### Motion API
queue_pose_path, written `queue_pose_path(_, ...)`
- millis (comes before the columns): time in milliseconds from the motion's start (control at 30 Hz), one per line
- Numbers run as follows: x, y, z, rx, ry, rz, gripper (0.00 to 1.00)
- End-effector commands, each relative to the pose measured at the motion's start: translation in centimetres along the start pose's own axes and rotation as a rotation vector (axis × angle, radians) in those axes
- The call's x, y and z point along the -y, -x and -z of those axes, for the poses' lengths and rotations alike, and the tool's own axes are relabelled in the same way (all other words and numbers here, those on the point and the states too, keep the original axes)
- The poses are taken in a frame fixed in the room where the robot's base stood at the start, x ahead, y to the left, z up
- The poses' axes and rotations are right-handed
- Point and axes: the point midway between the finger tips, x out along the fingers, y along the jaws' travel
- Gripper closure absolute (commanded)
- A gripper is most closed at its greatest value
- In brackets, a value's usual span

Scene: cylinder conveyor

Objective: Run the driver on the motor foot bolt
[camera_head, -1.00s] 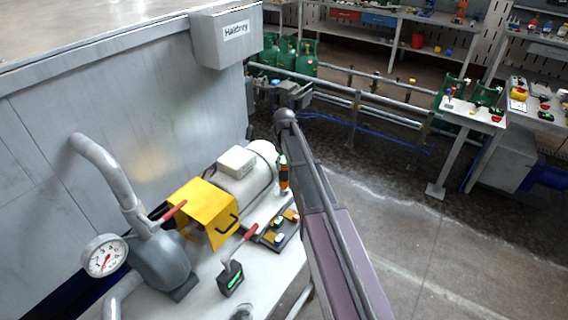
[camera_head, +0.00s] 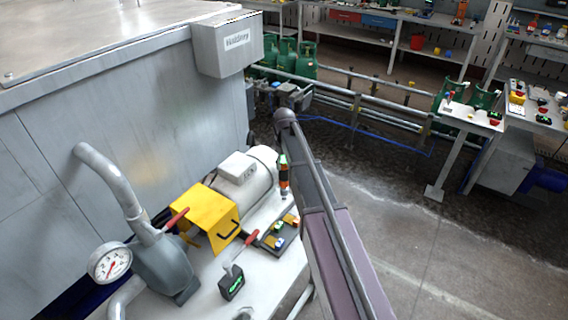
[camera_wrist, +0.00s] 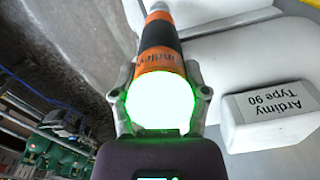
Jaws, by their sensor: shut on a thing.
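The driver (camera_head: 284,178), orange and black, stands upright at the right end of the motor in the head view. In the wrist view the driver (camera_wrist: 160,55) points away from the camera, its near end glowing bright green. My gripper (camera_wrist: 163,97) is shut around it, one finger on each side. The motor (camera_head: 255,178) is a pale ribbed cylinder with a box on top; in the wrist view that box reads "Ardimy Type 90" (camera_wrist: 271,110). The foot bolt cannot be made out, so I cannot tell whether the driver's tip touches it.
A yellow guard (camera_head: 208,210) stands left of the motor, beside a grey pump (camera_head: 163,262) with a dial gauge (camera_head: 110,263). A small tray (camera_head: 282,240) with coloured parts and a black block (camera_head: 231,283) lie in front. A grey cabinet (camera_head: 150,120) stands behind.

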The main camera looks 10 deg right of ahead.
Motion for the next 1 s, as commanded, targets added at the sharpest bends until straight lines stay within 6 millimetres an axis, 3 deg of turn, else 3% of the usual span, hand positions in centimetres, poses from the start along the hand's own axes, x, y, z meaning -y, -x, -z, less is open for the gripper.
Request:
queue_pose_path(567, 0.0, 0.6, 0.0, 0.000, 0.000, 0.000, 1.00)
queue_pose_path(1000, 0.0, 3.2, 0.0, 0.000, 0.000, 0.000, 1.00)
